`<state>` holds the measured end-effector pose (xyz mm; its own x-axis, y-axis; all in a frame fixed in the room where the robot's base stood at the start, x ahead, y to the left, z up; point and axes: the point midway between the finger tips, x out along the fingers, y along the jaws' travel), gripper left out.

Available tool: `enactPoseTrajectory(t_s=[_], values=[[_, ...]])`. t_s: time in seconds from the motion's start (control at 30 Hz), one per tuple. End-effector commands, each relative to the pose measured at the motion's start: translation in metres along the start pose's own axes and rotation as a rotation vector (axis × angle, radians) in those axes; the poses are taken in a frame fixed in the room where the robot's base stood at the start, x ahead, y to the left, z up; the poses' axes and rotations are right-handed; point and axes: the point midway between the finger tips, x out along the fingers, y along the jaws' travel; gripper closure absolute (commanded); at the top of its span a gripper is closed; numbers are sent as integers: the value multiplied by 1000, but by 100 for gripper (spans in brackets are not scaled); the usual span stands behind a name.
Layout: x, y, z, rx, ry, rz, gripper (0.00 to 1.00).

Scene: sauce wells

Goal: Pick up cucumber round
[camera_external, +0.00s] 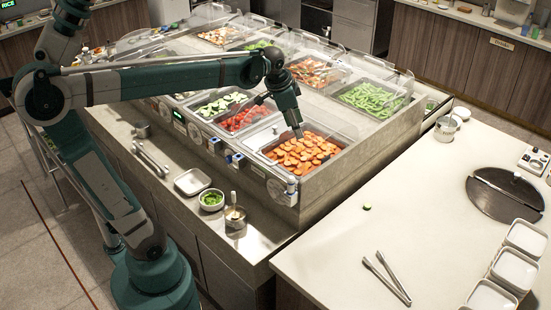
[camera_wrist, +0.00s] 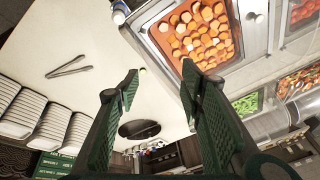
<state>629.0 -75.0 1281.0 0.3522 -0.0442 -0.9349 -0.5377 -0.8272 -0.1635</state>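The cucumber round (camera_external: 367,206) is a small pale green disc lying alone on the white counter at right. In the wrist view the cucumber round (camera_wrist: 142,71) shows as a tiny green spot between the fingers, far beyond them. My gripper (camera_external: 298,133) is above the pan of orange slices, up and to the left of the round in the external view. In the wrist view my gripper (camera_wrist: 160,80) has its two dark green fingers apart with nothing between them.
Tongs (camera_external: 387,278) lie on the white counter (camera_external: 330,245) below the round. A dark round plate (camera_external: 505,194) and white trays (camera_external: 515,270) are at right. The pan of orange slices (camera_external: 303,150) has raised clear covers near it. Counter around the round is bare.

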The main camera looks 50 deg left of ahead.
Motion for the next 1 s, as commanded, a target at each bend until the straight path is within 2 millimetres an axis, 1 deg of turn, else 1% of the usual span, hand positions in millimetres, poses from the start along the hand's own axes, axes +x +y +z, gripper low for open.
enactPoseTrajectory(t_s=[0.03, 0.47, 0.77, 1.0], values=[[2, -2, -11, 22, -7, 6, 62], [28, -8, -86, 218, -72, 63, 62], [54, -8, -136, 357, -113, 107, 62], [80, -4, -175, 466, -143, 145, 62]])
